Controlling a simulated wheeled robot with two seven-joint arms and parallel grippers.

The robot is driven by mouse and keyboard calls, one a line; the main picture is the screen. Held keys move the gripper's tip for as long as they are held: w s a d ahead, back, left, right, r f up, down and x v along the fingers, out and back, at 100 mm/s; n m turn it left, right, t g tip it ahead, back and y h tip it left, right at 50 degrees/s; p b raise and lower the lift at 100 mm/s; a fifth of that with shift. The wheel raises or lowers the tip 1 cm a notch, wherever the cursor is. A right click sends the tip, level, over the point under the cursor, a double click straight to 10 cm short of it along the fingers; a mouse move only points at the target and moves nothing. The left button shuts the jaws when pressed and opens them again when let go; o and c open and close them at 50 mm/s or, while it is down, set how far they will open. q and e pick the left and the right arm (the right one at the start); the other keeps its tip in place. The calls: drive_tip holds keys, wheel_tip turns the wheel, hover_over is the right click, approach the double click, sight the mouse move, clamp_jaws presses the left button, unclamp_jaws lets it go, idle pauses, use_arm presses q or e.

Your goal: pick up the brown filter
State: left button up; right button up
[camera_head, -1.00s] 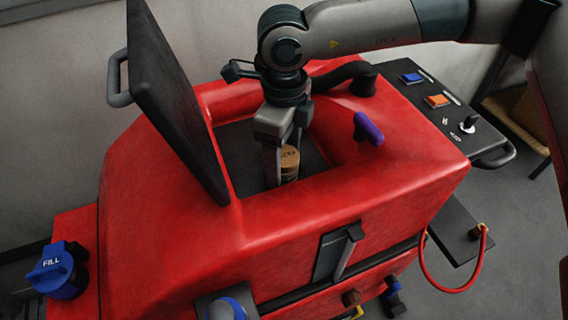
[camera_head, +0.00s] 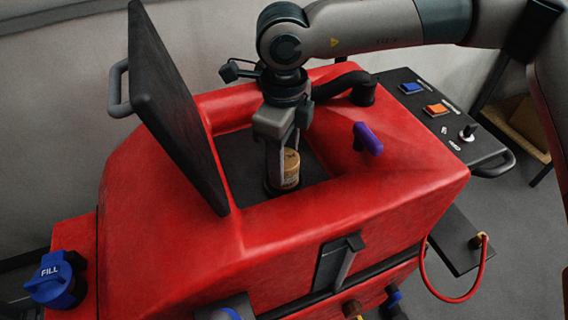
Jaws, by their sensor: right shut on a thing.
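The brown filter (camera_head: 291,170) is a small tan-brown cylinder inside the dark opening in the top of the red scrubber machine. My right gripper (camera_head: 281,172) reaches straight down into the opening from above and is shut on the filter. One finger covers the filter's left side, and its lower end sits low in the opening. I cannot tell whether the filter touches the floor of the opening. My left gripper is not in view.
The black lid (camera_head: 175,105) stands open at the left of the opening. The red rim (camera_head: 330,190) surrounds the opening closely. A purple knob (camera_head: 368,139) and a black hose (camera_head: 345,86) are at its right. A blue FILL cap (camera_head: 54,281) is at lower left.

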drive_tip(key=r, duration=0.2)
drive_tip(key=shift+s+d+r, duration=0.1)
drive_tip(key=shift+d+r, duration=0.2)
drive_tip(key=s+d+r+b, duration=0.2)
drive_tip(key=s+d+r, duration=0.4)
drive_tip(key=d, duration=0.3)
drive_tip(key=shift+d+r, duration=0.25)
drive_tip(key=shift+r, duration=0.05)
drive_tip(key=shift+w+r, duration=0.1)
drive_tip(key=shift+r, duration=0.9)
idle(0.7)
drive_tip(key=shift+r+p, duration=0.2)
drive_tip(key=shift+p, duration=0.15)
drive_tip(key=shift+r+p, duration=0.8)
drive_tip(key=shift+r, duration=1.5)
